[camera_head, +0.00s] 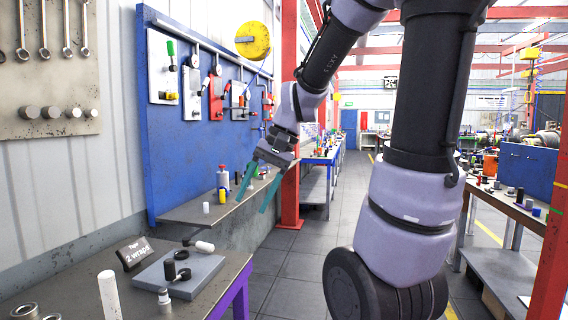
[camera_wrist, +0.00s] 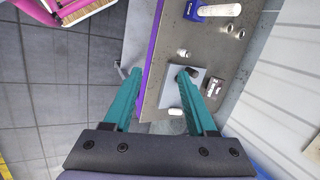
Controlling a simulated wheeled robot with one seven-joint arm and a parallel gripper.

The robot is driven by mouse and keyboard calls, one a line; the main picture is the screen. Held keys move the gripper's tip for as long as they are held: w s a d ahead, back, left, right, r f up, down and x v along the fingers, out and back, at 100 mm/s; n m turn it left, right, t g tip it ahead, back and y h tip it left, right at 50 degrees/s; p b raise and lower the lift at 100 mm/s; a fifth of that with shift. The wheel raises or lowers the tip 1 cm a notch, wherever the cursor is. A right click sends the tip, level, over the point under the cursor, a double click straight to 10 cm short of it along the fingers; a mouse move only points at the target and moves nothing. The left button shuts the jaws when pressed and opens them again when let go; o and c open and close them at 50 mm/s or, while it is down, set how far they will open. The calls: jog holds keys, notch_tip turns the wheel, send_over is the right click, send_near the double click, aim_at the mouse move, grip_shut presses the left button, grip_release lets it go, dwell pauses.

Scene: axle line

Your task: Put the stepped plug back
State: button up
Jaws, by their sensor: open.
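My gripper (camera_head: 257,193) is open and empty, its two teal fingers spread in the air beyond the near bench. A grey plate (camera_head: 203,278) lies on that bench with dark round pieces (camera_head: 170,270) on it; the plate also shows in the wrist view (camera_wrist: 171,93), between and beyond the fingers. A small stepped metal piece with a pale top (camera_head: 164,299) stands beside the plate's near edge. A white cylinder with a dark end (camera_head: 205,247) lies at the far edge. I cannot tell for certain which piece is the stepped plug.
A sign reading "Tape 2 wraps" (camera_head: 134,253) stands beside the plate. A tall white cylinder (camera_head: 109,296) and metal rings (camera_head: 24,311) are nearer. A blue tool board (camera_head: 175,130) and shelf with bottles (camera_head: 222,178) stand behind. Open floor (camera_head: 300,262) lies right of the bench.

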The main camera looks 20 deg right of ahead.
jog(key=s+d+r+n+t+h, duration=0.1)
jog(key=s+d+r+t+h, duration=0.2)
jog(key=r, duration=0.4)
jog(key=s+d+t, duration=0.1)
jog(key=s+t, duration=0.1)
jog(key=shift+d+r+t, duration=0.35)
jog(key=shift+d+t, duration=0.05)
dwell(0.6)
